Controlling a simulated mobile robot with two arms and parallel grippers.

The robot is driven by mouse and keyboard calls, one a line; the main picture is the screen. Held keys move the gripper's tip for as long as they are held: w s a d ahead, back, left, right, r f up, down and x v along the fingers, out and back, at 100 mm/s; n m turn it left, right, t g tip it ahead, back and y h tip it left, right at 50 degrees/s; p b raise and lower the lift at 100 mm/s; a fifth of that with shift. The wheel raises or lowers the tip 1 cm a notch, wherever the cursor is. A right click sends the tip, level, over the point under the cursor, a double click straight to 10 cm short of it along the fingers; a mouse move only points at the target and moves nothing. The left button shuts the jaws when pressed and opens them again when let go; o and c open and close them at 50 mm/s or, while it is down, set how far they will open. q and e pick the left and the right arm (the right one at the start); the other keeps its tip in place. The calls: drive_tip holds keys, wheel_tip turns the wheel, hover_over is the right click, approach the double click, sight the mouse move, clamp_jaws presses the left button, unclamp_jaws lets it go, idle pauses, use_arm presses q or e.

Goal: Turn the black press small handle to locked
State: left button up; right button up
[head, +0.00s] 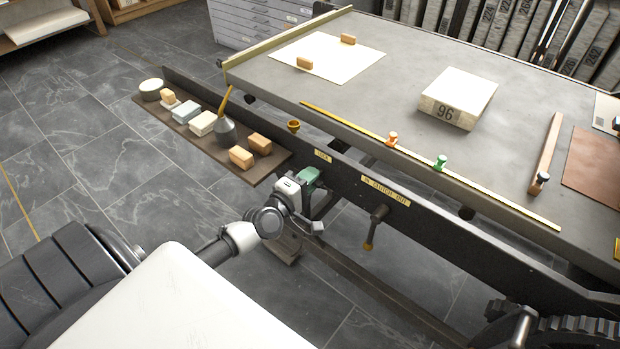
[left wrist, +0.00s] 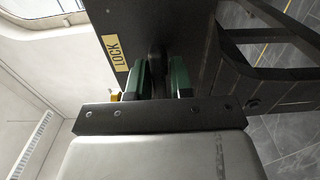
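The black press side panel (head: 340,172) carries a yellow LOCK label (head: 322,156), which also shows in the left wrist view (left wrist: 115,53). My left gripper (head: 309,178) is at the panel just below this label. In the left wrist view its two green fingers (left wrist: 163,80) stand apart, one on each side of a dark upright part (left wrist: 157,58), likely the small handle. I cannot tell whether the fingers press on it. The gripper hides this spot in the head view. My right gripper is not in view.
A second black handle with a brass end (head: 375,225) hangs below the IN CLUTCH OUT label (head: 385,190), to the right. A side shelf (head: 215,152) with blocks and a small pot juts out left of my gripper. The press bed (head: 390,75) lies above.

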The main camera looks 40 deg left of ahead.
use_arm(q)
drive_tip(key=shift+o, duration=1.2)
drive_tip(key=shift+s, duration=0.15)
drive_tip(key=s, duration=1)
drive_tip(key=shift+s+a, duration=0.25)
drive_tip(key=shift+a, duration=0.2)
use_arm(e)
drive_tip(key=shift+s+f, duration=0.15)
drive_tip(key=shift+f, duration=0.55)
